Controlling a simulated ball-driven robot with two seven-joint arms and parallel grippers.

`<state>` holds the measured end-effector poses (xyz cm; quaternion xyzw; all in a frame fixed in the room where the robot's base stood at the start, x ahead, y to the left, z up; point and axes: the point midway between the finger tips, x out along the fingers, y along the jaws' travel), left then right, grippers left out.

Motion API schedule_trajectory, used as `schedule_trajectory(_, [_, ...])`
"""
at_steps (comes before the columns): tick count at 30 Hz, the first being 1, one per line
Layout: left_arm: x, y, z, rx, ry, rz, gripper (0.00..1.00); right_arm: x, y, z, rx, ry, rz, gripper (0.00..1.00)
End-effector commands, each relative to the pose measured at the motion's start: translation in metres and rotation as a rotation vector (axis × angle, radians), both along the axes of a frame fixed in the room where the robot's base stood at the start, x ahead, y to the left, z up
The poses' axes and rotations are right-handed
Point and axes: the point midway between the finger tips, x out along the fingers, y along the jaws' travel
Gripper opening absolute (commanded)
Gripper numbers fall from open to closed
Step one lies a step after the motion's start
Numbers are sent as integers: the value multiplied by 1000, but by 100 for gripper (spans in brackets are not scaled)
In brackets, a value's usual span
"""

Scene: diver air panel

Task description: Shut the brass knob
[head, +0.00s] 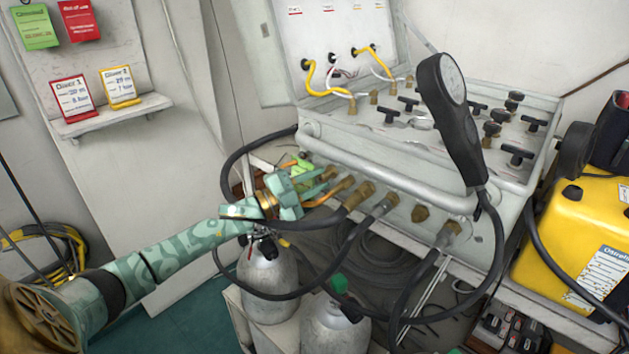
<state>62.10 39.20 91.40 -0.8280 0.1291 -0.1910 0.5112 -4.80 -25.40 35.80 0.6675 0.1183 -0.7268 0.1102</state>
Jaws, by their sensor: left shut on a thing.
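The air panel is an open white case (360,150) with a row of brass fittings along its front face. My left gripper (326,188) reaches in from the left to the left end of that row. Its green fingers are shut on a small brass piece there, which looks like the brass knob (343,184). The fingers hide part of it, so I cannot tell how far it is turned. A larger brass fitting (360,194) with a black hose sits just right of the fingertips. My right gripper is not in view.
A black handheld gauge (450,115) stands up in front of the panel's right side. Black hoses hang below the front face. Grey cylinders (268,280) stand beneath my left gripper. A yellow case (575,235) is at the right. A shelf (110,115) with cards is on the left wall.

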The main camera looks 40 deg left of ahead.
Motion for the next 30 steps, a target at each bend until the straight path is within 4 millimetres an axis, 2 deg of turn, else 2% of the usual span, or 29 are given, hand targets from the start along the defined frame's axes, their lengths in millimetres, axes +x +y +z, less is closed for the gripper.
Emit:
schedule_trajectory(11, [0,0,-2,7,2,0,0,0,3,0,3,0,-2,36])
schedule_trajectory(12, [0,-1,-2,7,2,0,31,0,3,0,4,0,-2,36])
schedule_trajectory(23, [-4,1,-1,4,2,0,31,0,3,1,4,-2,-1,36])
schedule_trajectory(26, [-15,7,-3,5,3,1,31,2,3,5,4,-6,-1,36])
schedule_trajectory(30, [-45,20,-8,3,4,1,31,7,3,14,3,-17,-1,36])
